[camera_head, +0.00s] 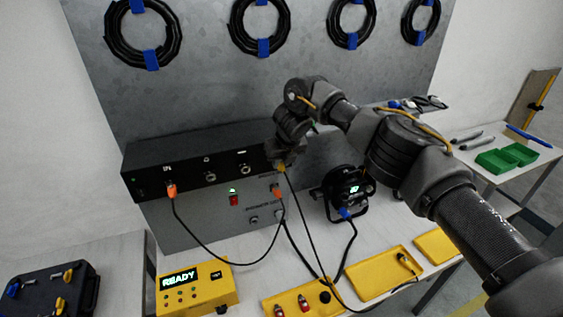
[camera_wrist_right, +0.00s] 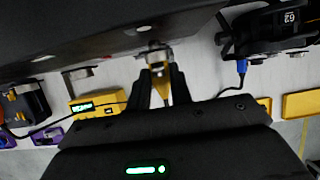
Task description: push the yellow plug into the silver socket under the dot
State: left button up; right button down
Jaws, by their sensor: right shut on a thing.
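My right gripper (camera_head: 282,163) is in front of the right part of the black box's (camera_head: 140,188) front. It is shut on the yellow plug (camera_head: 282,168), whose cable hangs down. In the right wrist view the yellow plug (camera_wrist_right: 160,88) sits between the fingers (camera_wrist_right: 163,84), its front end at a silver socket (camera_wrist_right: 155,56). I cannot tell how deep it sits. Two silver sockets, one under a ring-like mark (camera_head: 210,177) and one under a dash-like mark (camera_head: 245,170), show empty. My gripper hides the box face further right, and I see no clear dot. My left gripper is not in view.
A round black lamp (camera_head: 347,188) stands to the right. A yellow READY box (camera_head: 196,287) and yellow trays (camera_head: 380,276) are on the bench.

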jog(key=c, duration=1.2)
grip_release()
jog(key=shift+r, duration=0.1)
